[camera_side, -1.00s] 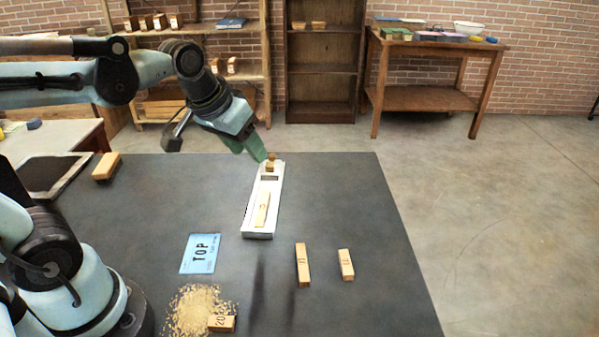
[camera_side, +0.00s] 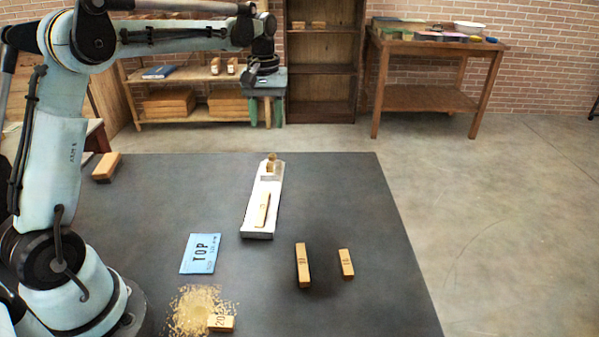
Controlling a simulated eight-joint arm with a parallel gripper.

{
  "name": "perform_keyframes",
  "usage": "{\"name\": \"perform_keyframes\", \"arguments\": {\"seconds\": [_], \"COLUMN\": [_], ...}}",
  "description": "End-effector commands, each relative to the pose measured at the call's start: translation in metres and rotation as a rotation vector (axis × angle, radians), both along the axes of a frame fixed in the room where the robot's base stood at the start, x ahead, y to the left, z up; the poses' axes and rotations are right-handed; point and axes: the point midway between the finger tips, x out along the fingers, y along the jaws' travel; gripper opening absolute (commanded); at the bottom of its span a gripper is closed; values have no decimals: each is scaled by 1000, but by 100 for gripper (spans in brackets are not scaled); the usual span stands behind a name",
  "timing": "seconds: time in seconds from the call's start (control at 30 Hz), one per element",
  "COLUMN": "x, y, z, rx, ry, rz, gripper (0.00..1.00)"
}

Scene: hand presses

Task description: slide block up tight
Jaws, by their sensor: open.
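A long pale tray (camera_side: 251,217) lies on the dark table, running away from the camera. A wooden block (camera_side: 263,209) with a mark on its top lies in its near half. A small wooden piece with a knob (camera_side: 271,165) sits at the tray's far end. A gap of bare tray lies between the block and that end. My gripper (camera_side: 265,118) is raised high, beyond and above the tray's far end.
Two upright-looking numbered blocks stand right of the tray, one nearer (camera_side: 302,265) and one farther right (camera_side: 346,264). A blue TOP card (camera_side: 200,254) lies left. A block marked 20 (camera_side: 221,323) lies by sawdust (camera_side: 198,300). Another block (camera_side: 106,167) is at the far left.

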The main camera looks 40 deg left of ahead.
Motion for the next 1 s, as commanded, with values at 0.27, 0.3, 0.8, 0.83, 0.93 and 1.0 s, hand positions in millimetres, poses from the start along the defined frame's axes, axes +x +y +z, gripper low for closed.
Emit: {"name": "perform_keyframes", "arguments": {"seconds": [0.27, 0.3, 0.8, 0.83, 0.93, 1.0], "x": [0, 0, 0, 0, 0, 0], "y": [0, 0, 0, 0, 0, 0], "z": [-30, -37, -113, -115, -119, -120], "rx": [0, -1, 0, 0, 0, 0], "ry": [1, 1, 0, 0, 0, 0], "rz": [1, 1, 0, 0, 0, 0], "gripper": [49, 49, 49, 49, 49, 49]}}
